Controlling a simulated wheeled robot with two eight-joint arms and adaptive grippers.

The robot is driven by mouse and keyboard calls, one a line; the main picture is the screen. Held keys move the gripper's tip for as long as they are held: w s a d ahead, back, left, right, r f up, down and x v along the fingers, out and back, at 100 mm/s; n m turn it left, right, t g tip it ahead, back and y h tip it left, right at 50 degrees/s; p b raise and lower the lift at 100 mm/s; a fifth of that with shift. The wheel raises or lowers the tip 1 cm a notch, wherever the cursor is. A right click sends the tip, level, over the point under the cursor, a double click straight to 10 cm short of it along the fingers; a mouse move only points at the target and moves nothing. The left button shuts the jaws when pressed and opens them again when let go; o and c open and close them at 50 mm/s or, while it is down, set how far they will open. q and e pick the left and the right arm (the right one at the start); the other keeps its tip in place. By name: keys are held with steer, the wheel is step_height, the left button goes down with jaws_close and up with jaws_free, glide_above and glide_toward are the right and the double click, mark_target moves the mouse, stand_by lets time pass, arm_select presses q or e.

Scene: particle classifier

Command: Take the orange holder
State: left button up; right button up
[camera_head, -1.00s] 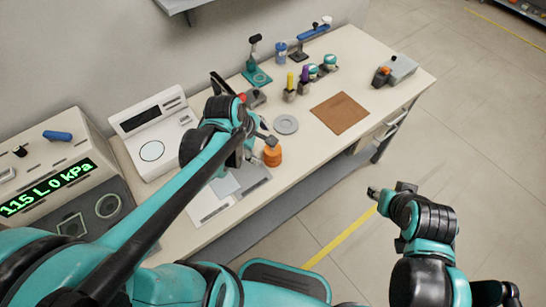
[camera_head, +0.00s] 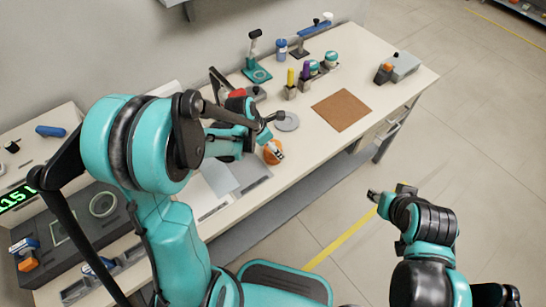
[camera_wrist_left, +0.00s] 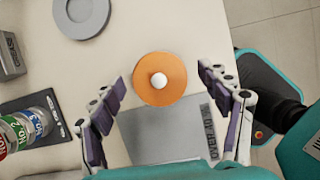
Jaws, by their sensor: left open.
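The orange holder (camera_head: 271,153) stands on the table near its front edge, partly covered by my left gripper in the head view. In the left wrist view it is a round orange disc (camera_wrist_left: 150,88) with a white knob in its middle, seen from above. My left gripper (camera_wrist_left: 161,92) is open. Its two fingers are on either side of the holder in that view, with gaps on both sides. My right gripper (camera_head: 388,192) hangs over the floor to the right, away from the table; its jaws are too small to judge.
A grey round plate (camera_head: 286,121) lies just behind the holder. A grey panel (camera_wrist_left: 165,130) lies beside it. Small bottles with coloured labels (camera_wrist_left: 25,128) stand to the left in the wrist view. A brown mat (camera_head: 341,110) lies to the right, with clear table between.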

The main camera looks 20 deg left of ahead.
arm_select(q)
steer(key=shift+w+d+f, duration=0.15)
steer(key=shift+w+f, duration=0.1)
steer(key=shift+f, duration=0.35)
steer(key=shift+s+r, duration=0.1)
steer(key=shift+c, duration=1.1)
jaws_close()
